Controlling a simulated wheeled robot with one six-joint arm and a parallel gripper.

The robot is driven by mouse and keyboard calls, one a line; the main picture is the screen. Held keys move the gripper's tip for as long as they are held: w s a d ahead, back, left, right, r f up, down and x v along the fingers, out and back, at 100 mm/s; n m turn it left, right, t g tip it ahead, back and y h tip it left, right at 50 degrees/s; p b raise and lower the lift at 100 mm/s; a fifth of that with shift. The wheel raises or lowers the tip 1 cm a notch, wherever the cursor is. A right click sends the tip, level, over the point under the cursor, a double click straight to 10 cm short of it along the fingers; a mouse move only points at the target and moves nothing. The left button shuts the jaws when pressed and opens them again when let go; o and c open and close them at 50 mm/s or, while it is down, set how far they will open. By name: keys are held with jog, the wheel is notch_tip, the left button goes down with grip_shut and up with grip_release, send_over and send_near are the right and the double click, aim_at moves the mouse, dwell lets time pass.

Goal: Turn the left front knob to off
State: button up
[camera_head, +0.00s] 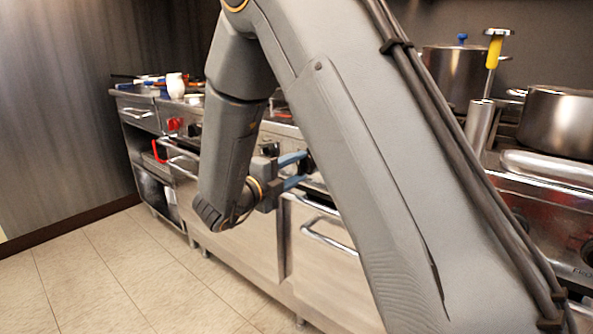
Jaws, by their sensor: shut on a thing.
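My gripper (303,168) reaches from the end of my arm to the front panel of the stainless range. Its two blue-grey fingers are shut on a black knob (309,163), one finger above the other. The fingers hide part of this knob, and I cannot tell which way it points.
Oven doors with bar handles (329,238) stand below the knobs. Large steel pots (570,120) stand at the right. At the far left are red knobs (174,125), a red handle (158,151) and a counter with small items. The tiled floor (110,270) in front is clear.

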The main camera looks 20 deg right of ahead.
dwell(0.3)
jog(key=o, duration=1)
jog(key=shift+a, duration=0.1)
jog(key=v, duration=0.7)
jog(key=shift+s+a+p, duration=0.2)
jog(key=shift+s+p, duration=0.05)
jog(key=shift+p, duration=0.1)
